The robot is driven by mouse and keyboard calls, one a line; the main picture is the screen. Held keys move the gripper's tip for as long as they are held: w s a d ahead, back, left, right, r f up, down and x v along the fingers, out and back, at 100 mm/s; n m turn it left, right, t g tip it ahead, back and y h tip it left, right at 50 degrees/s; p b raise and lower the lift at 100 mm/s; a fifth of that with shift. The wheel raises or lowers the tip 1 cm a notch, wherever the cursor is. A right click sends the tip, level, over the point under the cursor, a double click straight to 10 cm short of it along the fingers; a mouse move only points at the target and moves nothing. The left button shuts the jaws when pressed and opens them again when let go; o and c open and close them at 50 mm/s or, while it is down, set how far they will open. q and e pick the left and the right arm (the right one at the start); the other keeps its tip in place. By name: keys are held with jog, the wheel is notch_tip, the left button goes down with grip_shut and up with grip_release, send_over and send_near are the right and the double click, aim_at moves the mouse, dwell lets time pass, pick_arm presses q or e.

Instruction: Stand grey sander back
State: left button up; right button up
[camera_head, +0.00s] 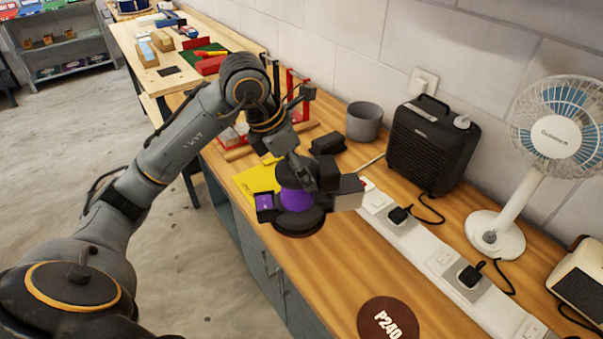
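I see no plainly all-grey sander. My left gripper (310,185) comes down over the sander from above and behind, close against its top. The gripper and sander overlap, so I cannot tell whether the fingers are closed on it. My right gripper is out of view.
A dark brown P240 disc (388,318) lies bare on the front bench. A yellow sheet (258,180), black block (328,143) and grey cup (364,121) are nearby. A white power strip (425,250), black heater (432,145) and fan (497,228) line the right.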

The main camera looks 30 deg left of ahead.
pick_arm(q)
jog(key=w+a+f+p, duration=0.4)
jog(key=w+f, duration=0.1)
jog(key=f, duration=0.4)
jog(key=shift+w+a+f, duration=0.15)
jog(key=shift+w+f, duration=0.05)
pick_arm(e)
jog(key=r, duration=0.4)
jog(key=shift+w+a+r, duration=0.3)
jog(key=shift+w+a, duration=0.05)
pick_arm(q)
jog(key=shift+f, duration=0.1)
jog(key=shift+s+f+b, duration=0.1)
jog(key=shift+f+b, duration=0.15)
jog(key=shift+b, duration=0.15)
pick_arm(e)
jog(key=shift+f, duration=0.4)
pick_arm(q)
jog(key=shift+f, duration=0.1)
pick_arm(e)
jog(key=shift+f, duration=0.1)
